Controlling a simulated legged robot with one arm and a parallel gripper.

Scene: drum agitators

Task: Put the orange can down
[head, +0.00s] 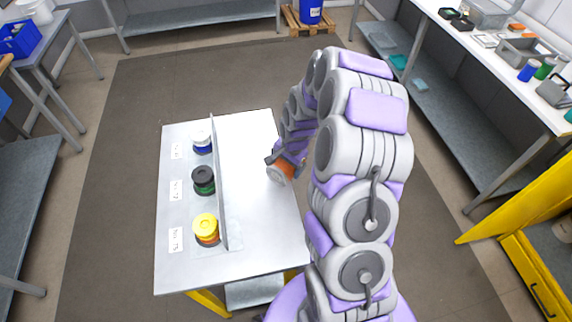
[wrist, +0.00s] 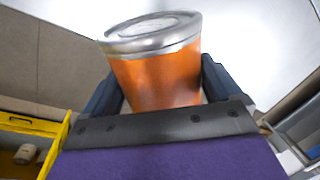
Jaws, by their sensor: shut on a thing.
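My gripper (head: 285,161) is shut on an orange can (head: 281,172) with a silver lid. In the head view they are over the right part of the metal table (head: 250,135), to the right of its upright divider. Whether the can touches the table top is hard to tell. In the wrist view the orange can (wrist: 158,75) is tilted a little between the two dark fingers of my gripper (wrist: 160,88), its silver end outward. Part of its body is hidden by the gripper.
The table right of the divider is otherwise bare. A bench (head: 520,95) and yellow frame (head: 520,205) are at right.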

